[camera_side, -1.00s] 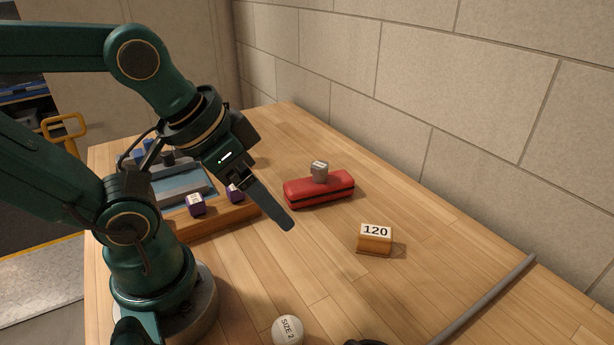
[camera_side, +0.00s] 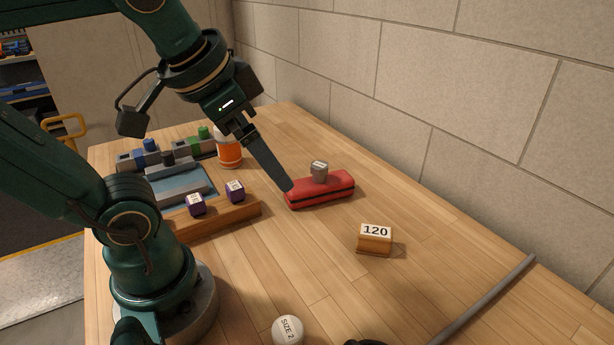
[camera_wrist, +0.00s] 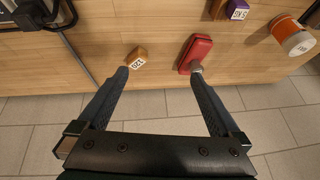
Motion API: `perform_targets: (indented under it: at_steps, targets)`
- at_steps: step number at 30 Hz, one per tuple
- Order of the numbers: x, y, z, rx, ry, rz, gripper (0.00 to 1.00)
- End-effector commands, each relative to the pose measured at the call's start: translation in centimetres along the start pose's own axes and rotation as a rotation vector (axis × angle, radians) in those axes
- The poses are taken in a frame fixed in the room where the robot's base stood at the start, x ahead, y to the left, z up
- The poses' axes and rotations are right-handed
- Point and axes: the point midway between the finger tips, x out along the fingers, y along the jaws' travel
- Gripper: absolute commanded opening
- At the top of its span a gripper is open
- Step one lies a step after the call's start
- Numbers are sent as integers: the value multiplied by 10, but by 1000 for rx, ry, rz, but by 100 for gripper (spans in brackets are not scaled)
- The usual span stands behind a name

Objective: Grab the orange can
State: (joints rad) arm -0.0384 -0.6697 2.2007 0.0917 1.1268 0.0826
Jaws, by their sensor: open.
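The orange can (camera_side: 229,152) has a white band and a pale top. It stands upright on the table behind the wooden tray, left of my gripper in the side view, with its upper part partly behind my gripper. In the wrist view the orange can (camera_wrist: 291,34) is at the upper right, outside the space between my fingers. My gripper (camera_wrist: 158,80) is open and empty, its two fingers wide apart. In the side view my gripper (camera_side: 287,187) hangs above the table, its fingertip overlapping the left end of the red case.
The wooden tray (camera_side: 230,216) holds purple cubes (camera_side: 197,205). A white ball (camera_side: 287,330) and grey rod (camera_side: 488,298) are nearer. A wall closes the right.

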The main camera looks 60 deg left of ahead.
Motion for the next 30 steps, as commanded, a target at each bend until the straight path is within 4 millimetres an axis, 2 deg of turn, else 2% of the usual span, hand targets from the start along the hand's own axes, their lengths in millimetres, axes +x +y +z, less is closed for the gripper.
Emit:
perform_targets:
  at_steps: [8,12,15,21,27,29,30]
  targets:
    - [30,-112,-23,424,-195,-364,100]
    - [40,-188,-29,753,-415,-524,100]
    - [45,-236,-30,987,-589,-583,100]
    - [52,-299,-28,1338,-861,-590,100]
    - [60,-345,-21,1615,-1080,-528,100]
    - [64,-357,-19,1693,-1139,-500,100]
    - [70,-356,-16,1710,-1148,-493,100]
